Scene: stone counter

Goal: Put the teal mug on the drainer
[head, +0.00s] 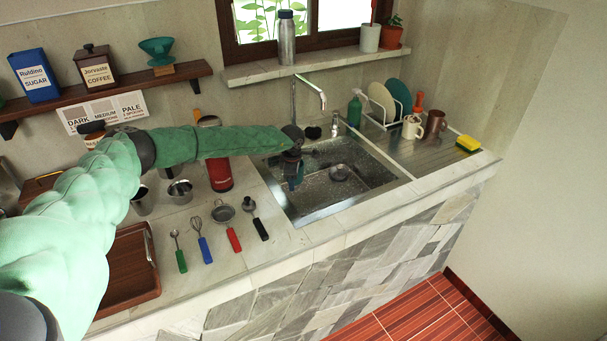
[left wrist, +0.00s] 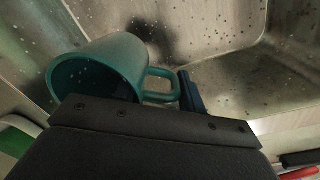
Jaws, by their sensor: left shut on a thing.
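The teal mug (left wrist: 105,65) fills the upper left of the left wrist view, tilted with its opening toward the camera. Its handle points right, next to a dark finger of my left gripper (left wrist: 188,92). In the head view my left gripper (head: 293,172) hangs over the left part of the sink, shut on the mug, which is mostly hidden there. Which part of the mug is between the fingers is hard to see. The drainer (head: 440,152) is the ribbed metal board right of the sink basin. My right gripper is not in view.
The drainer carries a plate rack (head: 384,118) with plates, a cream mug (head: 412,128), a brown mug (head: 434,124) and a yellow sponge (head: 467,144). Its front part looks clear. The faucet (head: 312,90) rises behind the sink basin (head: 345,183). A red canister (head: 218,174) stands left.

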